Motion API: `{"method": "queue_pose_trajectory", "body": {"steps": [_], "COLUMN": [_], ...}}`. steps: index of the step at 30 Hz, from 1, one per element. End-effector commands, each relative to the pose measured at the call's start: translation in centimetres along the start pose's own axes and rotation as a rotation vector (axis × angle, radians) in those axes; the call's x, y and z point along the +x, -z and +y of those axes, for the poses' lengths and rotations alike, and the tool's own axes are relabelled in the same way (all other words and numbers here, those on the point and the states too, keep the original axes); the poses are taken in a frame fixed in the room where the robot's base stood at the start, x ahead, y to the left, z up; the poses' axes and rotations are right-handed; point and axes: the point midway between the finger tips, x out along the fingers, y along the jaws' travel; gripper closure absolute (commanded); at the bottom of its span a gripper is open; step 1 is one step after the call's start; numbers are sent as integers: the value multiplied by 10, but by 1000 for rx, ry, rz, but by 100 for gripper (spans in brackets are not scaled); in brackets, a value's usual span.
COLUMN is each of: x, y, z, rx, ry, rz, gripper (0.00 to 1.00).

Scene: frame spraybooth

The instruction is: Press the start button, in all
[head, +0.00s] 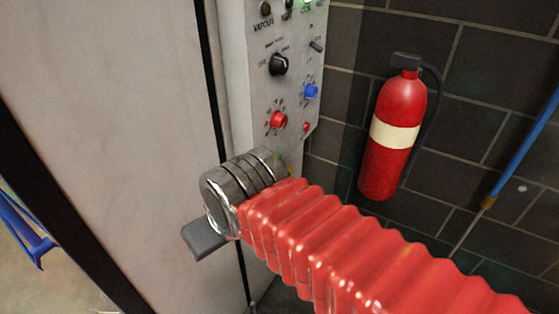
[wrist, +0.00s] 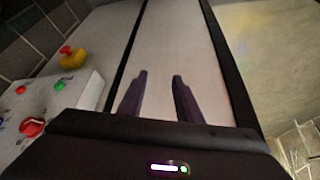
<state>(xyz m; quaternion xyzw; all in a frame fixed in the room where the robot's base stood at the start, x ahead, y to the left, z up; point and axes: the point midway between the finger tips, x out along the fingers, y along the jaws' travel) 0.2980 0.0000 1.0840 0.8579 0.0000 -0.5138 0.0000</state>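The grey control panel (head: 250,60) stands upright at top centre in the head view and shows at left in the wrist view (wrist: 88,92). A green button (wrist: 60,86) with a small unreadable label sits near its edge in the wrist view. A bright green spot (head: 307,3) shows at the top edge of the head view. I cannot read which control is the start button. My gripper (wrist: 159,76) is open and empty, its two dark fingers apart over the pale door face, to the right of the panel. In the head view my arm hides most of it.
Beside the green button is a red mushroom button on a yellow base (wrist: 72,57). The panel also has a black knob (head: 278,65), a blue knob (head: 311,92) and a red knob (head: 278,120). A fire extinguisher (head: 395,135) hangs on the dark block wall (head: 490,70).

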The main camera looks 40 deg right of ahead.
Motion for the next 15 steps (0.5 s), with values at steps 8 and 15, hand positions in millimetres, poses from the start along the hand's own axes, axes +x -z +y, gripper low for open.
{"method": "queue_pose_trajectory", "body": {"steps": [8, 15], "x": [0, 0], "y": [0, 0], "z": [0, 0], "rx": [0, 0], "ry": [0, 0], "rz": [0, 0], "gripper": [88, 100]}}
